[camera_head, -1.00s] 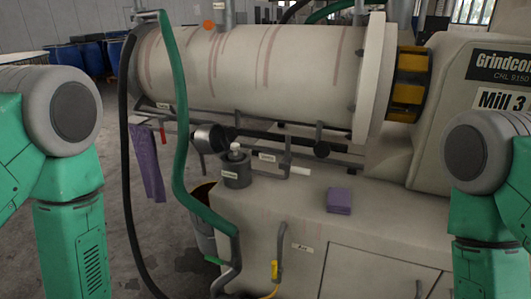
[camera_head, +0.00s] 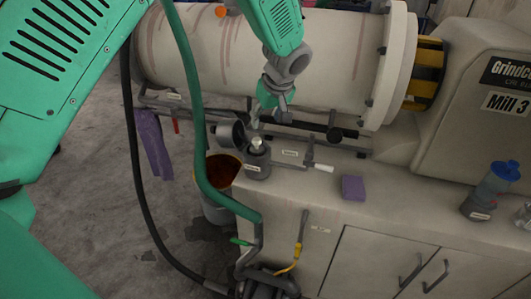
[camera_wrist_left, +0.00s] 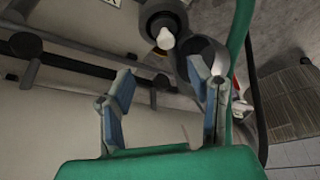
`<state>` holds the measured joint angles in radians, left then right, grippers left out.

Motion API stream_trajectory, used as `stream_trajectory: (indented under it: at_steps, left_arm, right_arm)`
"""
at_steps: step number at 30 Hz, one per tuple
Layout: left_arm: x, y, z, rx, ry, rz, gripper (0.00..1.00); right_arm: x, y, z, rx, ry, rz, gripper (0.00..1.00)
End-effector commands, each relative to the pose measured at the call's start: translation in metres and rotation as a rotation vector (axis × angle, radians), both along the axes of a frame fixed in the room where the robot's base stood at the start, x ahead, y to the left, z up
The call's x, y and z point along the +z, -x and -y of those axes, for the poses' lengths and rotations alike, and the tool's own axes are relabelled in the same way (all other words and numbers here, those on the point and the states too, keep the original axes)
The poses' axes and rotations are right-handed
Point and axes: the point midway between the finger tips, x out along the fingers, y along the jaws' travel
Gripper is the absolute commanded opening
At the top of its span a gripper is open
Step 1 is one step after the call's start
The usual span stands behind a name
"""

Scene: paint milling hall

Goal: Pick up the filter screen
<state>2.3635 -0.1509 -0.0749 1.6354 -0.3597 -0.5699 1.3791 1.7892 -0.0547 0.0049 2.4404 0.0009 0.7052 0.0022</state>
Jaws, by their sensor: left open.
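A small pale knob-like top (camera_head: 257,144) stands up out of a dark grey labelled pot (camera_head: 256,165) on the mill's base. It looks like the top of the filter screen; the rest is hidden inside the pot. In the left wrist view the pale top (camera_wrist_left: 165,38) shows beyond the fingers, with the pot (camera_wrist_left: 157,12) around it. My left gripper (camera_head: 268,110) is open and empty, above and behind the pot, in front of the big drum. Its two fingers (camera_wrist_left: 164,100) are spread and apart from the pale top. My right gripper is out of view.
A dark round cup (camera_head: 229,133) sits left of the pot. A green hose (camera_head: 198,130) runs down left of it, above a bucket (camera_head: 217,212).

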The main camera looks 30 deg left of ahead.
Motion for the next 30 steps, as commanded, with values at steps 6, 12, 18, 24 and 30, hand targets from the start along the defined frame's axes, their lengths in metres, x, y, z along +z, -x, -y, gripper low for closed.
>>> stream_trajectory:
  at_steps: [6,12,18,24,30]
  left_arm:
    - [-0.041,-0.007,-0.018,0.001,0.006,-0.002,0.47]
    - [-0.056,-0.010,-0.025,-0.001,0.006,0.001,0.47]
    - [-0.077,-0.013,-0.036,-0.001,0.006,-0.004,0.47]
    - [-0.099,-0.019,-0.043,-0.002,0.003,0.000,0.47]
    - [-0.102,-0.019,-0.045,-0.001,0.005,0.000,0.47]
  right_arm:
    - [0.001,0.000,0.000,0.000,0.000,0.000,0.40]
    - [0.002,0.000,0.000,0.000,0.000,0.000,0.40]
    - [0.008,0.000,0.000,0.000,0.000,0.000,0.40]
    - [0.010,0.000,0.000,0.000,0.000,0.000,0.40]
    - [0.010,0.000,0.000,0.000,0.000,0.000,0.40]
